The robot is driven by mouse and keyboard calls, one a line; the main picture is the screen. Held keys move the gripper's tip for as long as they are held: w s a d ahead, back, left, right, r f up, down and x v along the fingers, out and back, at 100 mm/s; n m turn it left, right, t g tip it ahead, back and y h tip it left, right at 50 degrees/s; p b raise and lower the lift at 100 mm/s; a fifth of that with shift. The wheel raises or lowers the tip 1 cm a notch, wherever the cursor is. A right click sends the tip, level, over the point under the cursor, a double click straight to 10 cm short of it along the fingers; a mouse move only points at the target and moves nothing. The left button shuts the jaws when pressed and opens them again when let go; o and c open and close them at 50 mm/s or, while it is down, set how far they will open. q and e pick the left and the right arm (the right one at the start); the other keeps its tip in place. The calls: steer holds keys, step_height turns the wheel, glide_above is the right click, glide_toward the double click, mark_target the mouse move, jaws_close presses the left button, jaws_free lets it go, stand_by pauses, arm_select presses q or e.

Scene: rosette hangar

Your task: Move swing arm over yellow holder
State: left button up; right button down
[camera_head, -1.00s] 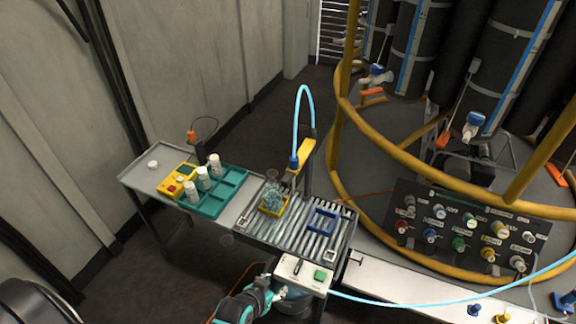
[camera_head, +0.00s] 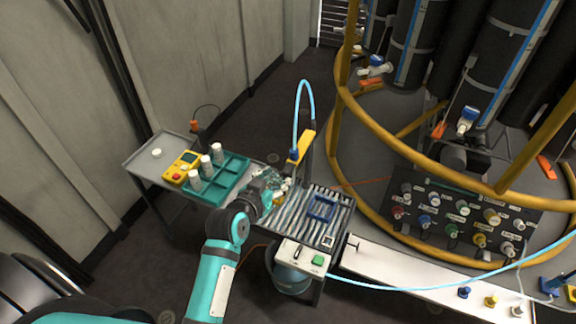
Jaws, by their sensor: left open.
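The swing arm (camera_head: 304,145) is a yellow bar on a dark post behind the roller tray, with a blue nozzle (camera_head: 294,155) and a light-blue hose looping above it. The yellow holder (camera_head: 279,200) is mostly hidden behind my left gripper; only a small bit of yellow shows. The clear flask that stood in it is hard to make out now. My left gripper (camera_head: 279,186) is open, over the left part of the rollers, close to the yellow holder and below the nozzle. Whether it touches anything cannot be told. My right gripper is not in view.
A blue holder (camera_head: 321,209) sits on the rollers to the right. A teal rack (camera_head: 232,167) with white bottles and a yellow device (camera_head: 181,167) stand to the left. A control box (camera_head: 303,257) with a green button is at the front. A yellow rail (camera_head: 400,152) curves at right.

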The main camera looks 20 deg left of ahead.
mark_target(287, 168)
arm_select(q)
steer(key=x, duration=0.9)
jaws_close()
